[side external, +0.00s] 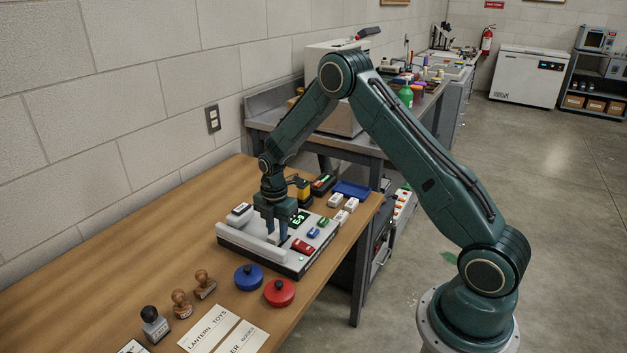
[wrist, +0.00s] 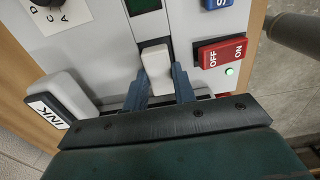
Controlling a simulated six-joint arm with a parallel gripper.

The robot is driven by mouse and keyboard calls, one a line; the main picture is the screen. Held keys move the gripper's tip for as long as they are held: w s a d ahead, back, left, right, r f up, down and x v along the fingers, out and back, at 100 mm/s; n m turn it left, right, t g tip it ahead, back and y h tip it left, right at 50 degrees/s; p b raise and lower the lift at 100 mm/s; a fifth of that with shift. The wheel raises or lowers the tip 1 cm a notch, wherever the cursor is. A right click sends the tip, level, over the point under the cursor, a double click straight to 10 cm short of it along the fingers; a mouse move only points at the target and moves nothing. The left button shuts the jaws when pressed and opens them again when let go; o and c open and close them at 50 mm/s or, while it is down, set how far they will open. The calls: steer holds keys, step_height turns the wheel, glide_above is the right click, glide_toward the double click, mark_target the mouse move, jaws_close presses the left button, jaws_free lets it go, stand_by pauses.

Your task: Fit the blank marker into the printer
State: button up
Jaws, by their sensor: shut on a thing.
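The printer (side external: 262,259) is a pale grey and white machine on the wooden table, with a lit green display (side external: 299,218). The wrist view shows its face (wrist: 108,35) from above. My gripper (side external: 278,236) points down over the printer's face and is shut on the blank marker (wrist: 155,58). The marker is a plain white block between the two fingertips (wrist: 163,82). It is at a dark-edged slot in the printer's face below the display. I cannot tell how deep it sits. In the side view my fingers largely hide the marker.
The printer carries a red OFF/ON switch (wrist: 222,54), a blue button (wrist: 216,3) and a white INK block (wrist: 62,98). Loose white blocks (side external: 351,204) and a blue tray (side external: 351,189) lie behind. Blue (side external: 248,277) and red (side external: 279,292) round pads stand in front.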

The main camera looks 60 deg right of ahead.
steer(key=shift+f, duration=0.45)
stand_by(0.6)
steer(key=o, duration=1.1)
steer(key=shift+c, duration=0.2)
steer(key=shift+r, duration=0.1)
step_height(320, 180, up, 14)
